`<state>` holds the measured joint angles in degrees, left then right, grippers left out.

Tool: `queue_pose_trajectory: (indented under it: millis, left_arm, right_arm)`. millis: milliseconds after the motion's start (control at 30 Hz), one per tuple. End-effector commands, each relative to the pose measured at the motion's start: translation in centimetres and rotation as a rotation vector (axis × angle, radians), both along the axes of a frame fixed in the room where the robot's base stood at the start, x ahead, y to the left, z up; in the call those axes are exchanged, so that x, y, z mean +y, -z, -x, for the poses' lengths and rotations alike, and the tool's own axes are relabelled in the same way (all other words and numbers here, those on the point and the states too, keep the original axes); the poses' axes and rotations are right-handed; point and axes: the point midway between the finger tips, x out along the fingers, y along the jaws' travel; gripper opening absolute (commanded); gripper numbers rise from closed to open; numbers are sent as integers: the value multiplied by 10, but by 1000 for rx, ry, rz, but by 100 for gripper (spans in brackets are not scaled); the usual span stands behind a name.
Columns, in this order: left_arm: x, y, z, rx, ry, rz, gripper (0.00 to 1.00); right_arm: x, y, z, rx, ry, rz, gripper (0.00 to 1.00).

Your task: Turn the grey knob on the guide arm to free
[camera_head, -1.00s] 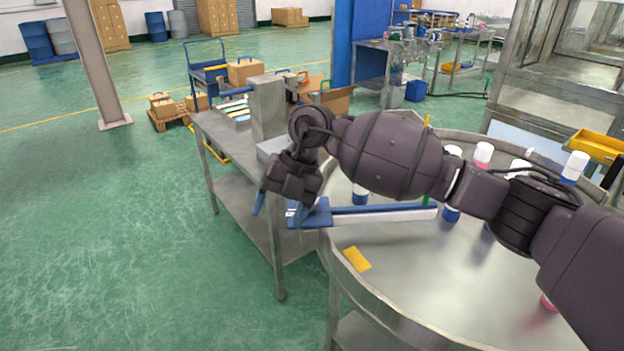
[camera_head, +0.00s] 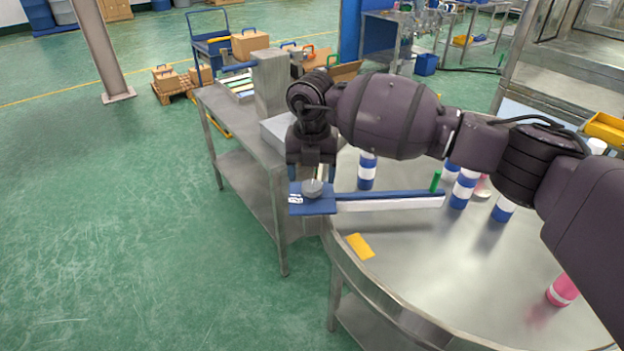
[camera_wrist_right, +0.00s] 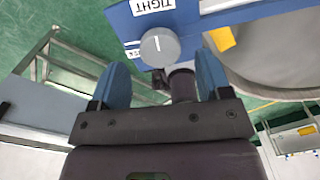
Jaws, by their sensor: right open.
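The grey knob (camera_head: 312,188) sits on the blue plate (camera_head: 318,207) at the left end of the guide arm (camera_head: 390,205). In the right wrist view the round knob (camera_wrist_right: 160,46) has a short white line on its face. A white TIGHT label (camera_wrist_right: 152,6) lies beside it on the plate, and a second label at the knob's left is partly covered. My right gripper (camera_wrist_right: 162,62) is open, its blue fingers on either side of the knob's near side, with gaps to it. In the head view this gripper (camera_head: 312,172) points down just behind the knob. My left gripper is out of view.
The round steel table (camera_head: 430,270) carries several blue-and-white cans (camera_head: 465,188), a pink can (camera_head: 563,290) and a yellow patch (camera_head: 360,246). A green post (camera_head: 435,181) stands by the guide arm. A steel side bench (camera_head: 232,112) is at left.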

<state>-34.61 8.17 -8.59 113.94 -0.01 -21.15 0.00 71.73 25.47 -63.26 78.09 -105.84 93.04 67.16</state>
Motion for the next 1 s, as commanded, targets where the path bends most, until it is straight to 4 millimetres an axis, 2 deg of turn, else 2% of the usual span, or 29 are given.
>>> queue_pose_trajectory:
  millis: [100,233,600,900,933,1000]
  left_arm:
    - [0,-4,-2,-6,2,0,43]
    - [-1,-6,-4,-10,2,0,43]
    - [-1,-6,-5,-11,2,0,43]
    - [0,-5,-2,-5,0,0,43]
    - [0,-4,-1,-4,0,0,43]
    - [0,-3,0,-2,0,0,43]
  right_arm:
    - [0,14,0,2,1,1,71]
    - [0,24,0,1,-1,0,71]
    - [0,28,0,0,-1,0,71]
    - [0,28,0,0,-1,0,25]
    - [0,28,0,0,-1,0,22]
    - [0,28,0,0,-1,0,22]
